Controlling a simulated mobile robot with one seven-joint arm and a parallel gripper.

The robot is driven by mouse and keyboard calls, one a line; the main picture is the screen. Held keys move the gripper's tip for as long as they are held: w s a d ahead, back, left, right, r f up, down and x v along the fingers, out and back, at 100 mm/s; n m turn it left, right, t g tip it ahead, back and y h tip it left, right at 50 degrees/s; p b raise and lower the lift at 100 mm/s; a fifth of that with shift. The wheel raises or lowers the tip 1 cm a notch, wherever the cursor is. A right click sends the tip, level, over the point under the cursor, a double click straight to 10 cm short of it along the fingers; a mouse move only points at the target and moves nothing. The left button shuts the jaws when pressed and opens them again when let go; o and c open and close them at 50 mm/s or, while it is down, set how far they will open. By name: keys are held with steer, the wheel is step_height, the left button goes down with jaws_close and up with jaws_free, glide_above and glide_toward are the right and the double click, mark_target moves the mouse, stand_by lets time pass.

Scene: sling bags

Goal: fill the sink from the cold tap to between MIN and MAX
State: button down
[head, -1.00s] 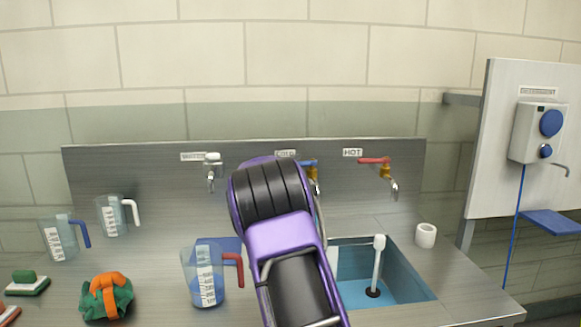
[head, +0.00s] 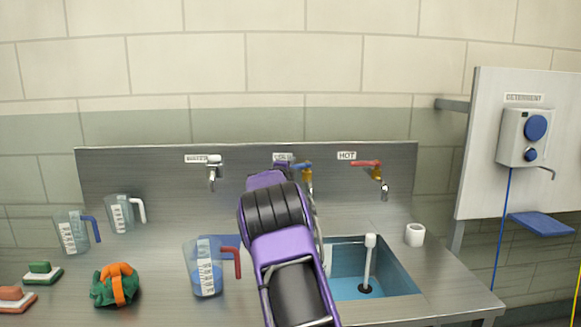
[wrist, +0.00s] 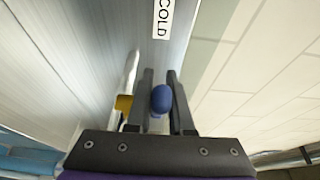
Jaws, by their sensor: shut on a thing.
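The cold tap (head: 307,180) has a blue lever and is on the steel back panel, partly behind my arm in the head view. In the wrist view my gripper (wrist: 160,82) has one dark finger on each side of the blue lever (wrist: 161,99) and is shut on it. The CQLD-like label reads COLD (wrist: 163,18). The sink (head: 398,277) is a blue basin, its left part hidden by my arm. A white upright pipe (head: 369,262) stands in it on a dark base. MIN and MAX marks and any water level cannot be made out.
The hot tap (head: 372,170) with a red lever is right of the cold tap. A jug with a red handle (head: 207,270) holds blue liquid left of my arm. A white cup (head: 415,235) stands by the sink. A detergent dispenser (head: 524,138) hangs at right.

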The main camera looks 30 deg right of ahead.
steer(key=c, duration=0.8)
jaws_free()
steer(key=shift+s, duration=0.1)
steer(key=b+v, duration=0.2)
steer(key=v, duration=1.5)
steer(key=shift+a, duration=0.2)
steer(key=shift+s+r, duration=0.1)
steer(key=shift+r, duration=0.05)
